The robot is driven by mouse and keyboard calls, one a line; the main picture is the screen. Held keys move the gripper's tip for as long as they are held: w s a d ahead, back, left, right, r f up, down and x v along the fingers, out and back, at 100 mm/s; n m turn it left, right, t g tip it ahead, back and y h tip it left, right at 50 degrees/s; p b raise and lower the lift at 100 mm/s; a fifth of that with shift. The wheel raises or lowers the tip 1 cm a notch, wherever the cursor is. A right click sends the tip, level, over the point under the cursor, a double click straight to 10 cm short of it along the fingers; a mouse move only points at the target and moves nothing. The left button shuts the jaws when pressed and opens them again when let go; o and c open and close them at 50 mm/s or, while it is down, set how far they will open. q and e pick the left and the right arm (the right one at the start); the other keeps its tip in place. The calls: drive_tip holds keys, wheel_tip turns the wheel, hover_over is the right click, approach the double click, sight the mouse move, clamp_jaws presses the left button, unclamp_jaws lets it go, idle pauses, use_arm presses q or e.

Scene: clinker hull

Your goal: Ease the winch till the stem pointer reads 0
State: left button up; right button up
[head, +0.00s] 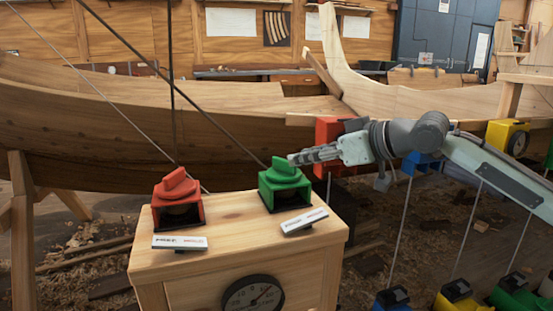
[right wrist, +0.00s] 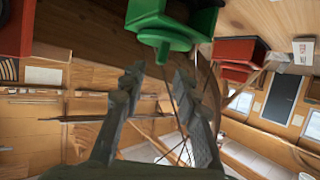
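A wooden box stands in front of the hull with two winches on top. The red winch (head: 178,198) is on the left and the green winch (head: 285,184) on the right, each with a ridged knob and a small label in front. The label text is too small to read surely. A dark round dial (head: 253,295) is on the box front, cut off by the frame edge. My right gripper (head: 291,158) is beside the green knob. In the right wrist view its fingers (right wrist: 157,76) are apart and empty, just short of the green knob (right wrist: 166,42). My left gripper is out of view.
The planked wooden hull (head: 90,120) runs behind the box, with thin lines crossing before it. A red block (head: 330,131) stands behind my right gripper. A yellow gauge housing (head: 508,136) and several coloured units on rods stand at the right.

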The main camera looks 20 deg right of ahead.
sight(284, 161)
drive_tip(key=x, duration=0.6)
drive_tip(key=shift+w+a+f, duration=0.2)
drive_tip(key=shift+a, duration=0.05)
clamp_jaws()
